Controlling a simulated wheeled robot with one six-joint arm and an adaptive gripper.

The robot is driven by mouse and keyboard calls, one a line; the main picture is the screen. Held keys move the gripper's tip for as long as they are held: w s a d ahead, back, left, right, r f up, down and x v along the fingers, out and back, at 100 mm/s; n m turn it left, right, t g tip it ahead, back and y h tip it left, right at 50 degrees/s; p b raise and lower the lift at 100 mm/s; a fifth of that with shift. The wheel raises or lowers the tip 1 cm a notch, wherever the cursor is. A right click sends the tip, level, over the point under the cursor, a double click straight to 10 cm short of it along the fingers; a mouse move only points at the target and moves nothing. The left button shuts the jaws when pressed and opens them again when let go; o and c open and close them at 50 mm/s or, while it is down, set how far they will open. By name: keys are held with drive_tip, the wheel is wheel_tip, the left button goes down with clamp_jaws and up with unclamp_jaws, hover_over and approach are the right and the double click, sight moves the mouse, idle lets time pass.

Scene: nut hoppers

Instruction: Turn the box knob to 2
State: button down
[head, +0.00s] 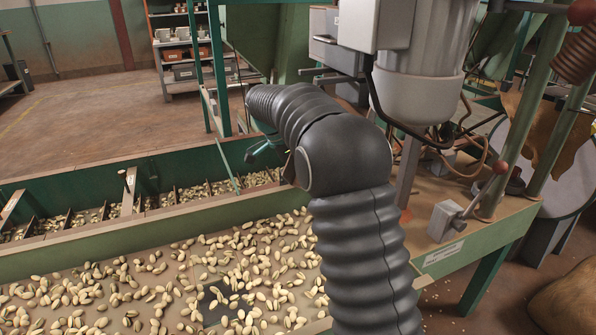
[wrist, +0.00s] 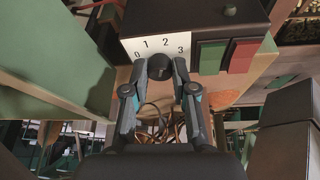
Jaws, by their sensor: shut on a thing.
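In the wrist view a dark box (wrist: 195,15) carries a white dial plate (wrist: 172,42) marked 0, 1, 2 and 3. The round black knob (wrist: 159,66) sits at the plate's lower edge, below the 1 and 2. My gripper (wrist: 159,74) is shut on the knob, one finger on each side. I cannot make out a pointer mark on the knob, so its setting is unclear. In the head view my arm covers much of the middle, and I cannot make out the knob there.
A green button (wrist: 212,57) and a red button (wrist: 243,55) sit right of the dial, close to my right finger. Cables hang below the knob. In the head view a long green-sided trough (head: 100,250) of nuts lies left of my arm. Open floor (head: 90,110) lies behind.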

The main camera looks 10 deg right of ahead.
drive_tip(key=shift+d+f+m+g, duration=0.1)
drive_tip(key=shift+m+g, duration=0.2)
drive_tip(key=shift+m, duration=0.3)
drive_tip(key=c, duration=0.9)
unclamp_jaws()
drive_tip(key=shift+d, duration=0.1)
drive_tip(key=shift+c, duration=0.2)
drive_tip(key=v, duration=1.2)
